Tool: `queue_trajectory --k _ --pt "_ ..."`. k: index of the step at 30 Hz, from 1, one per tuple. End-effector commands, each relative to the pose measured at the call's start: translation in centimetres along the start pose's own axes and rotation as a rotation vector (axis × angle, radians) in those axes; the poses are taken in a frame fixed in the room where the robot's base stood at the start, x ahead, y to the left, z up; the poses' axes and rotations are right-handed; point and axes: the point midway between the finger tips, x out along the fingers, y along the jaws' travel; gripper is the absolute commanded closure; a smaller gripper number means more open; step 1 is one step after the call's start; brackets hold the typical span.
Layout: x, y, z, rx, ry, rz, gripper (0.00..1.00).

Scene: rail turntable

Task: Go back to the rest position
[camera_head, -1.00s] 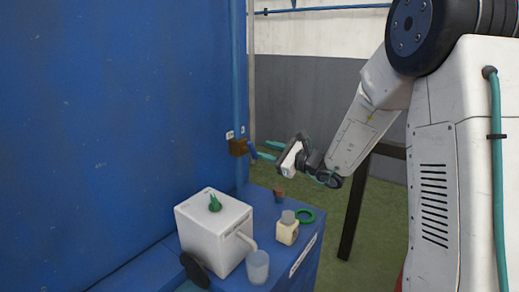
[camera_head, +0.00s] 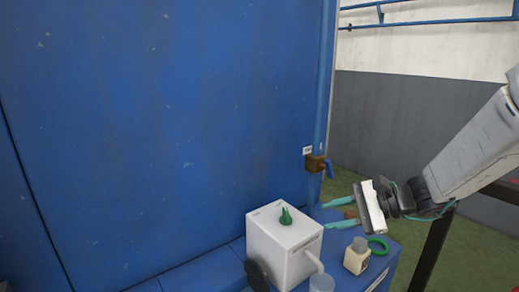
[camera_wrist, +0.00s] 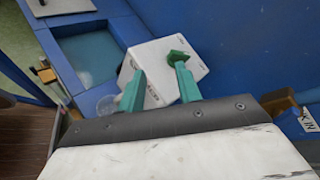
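My gripper (camera_head: 325,216) is at the right in the head view, above the back right of the blue bench. Its two teal fingers point left and stand apart, with nothing between them. In the wrist view the fingers (camera_wrist: 157,66) are also spread, with a white box (camera_wrist: 165,60) beyond them. That white box, with a green knob on top, sits on the bench in the head view (camera_head: 283,245). My arm extends in from the right edge of the head view.
A blue wall (camera_head: 150,130) fills the left. A pipe with a brown valve block (camera_head: 315,163) runs near my fingers. A small bottle (camera_head: 357,258), a green ring (camera_head: 378,246) and a clear cup (camera_head: 321,284) stand by the box. A dark post (camera_head: 430,255) is at the right.

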Motion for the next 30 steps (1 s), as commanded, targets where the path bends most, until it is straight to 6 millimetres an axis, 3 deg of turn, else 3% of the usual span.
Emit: queue_trajectory --k 1,6,12,16,20,30 --pt "-0.4 2.0 2.2 -0.086 0.004 0.106 0.66" --pt "-3.6 9.6 6.9 -0.378 0.053 0.491 0.66" --pt "-9.4 15.7 9.5 -0.69 0.171 0.867 0.66" --pt "-13.1 17.7 10.5 -0.862 0.274 1.047 0.66" --pt "-15.5 18.4 11.5 -0.983 0.365 1.135 0.66" --pt "-16.0 18.2 13.5 -1.082 0.425 1.112 0.66"
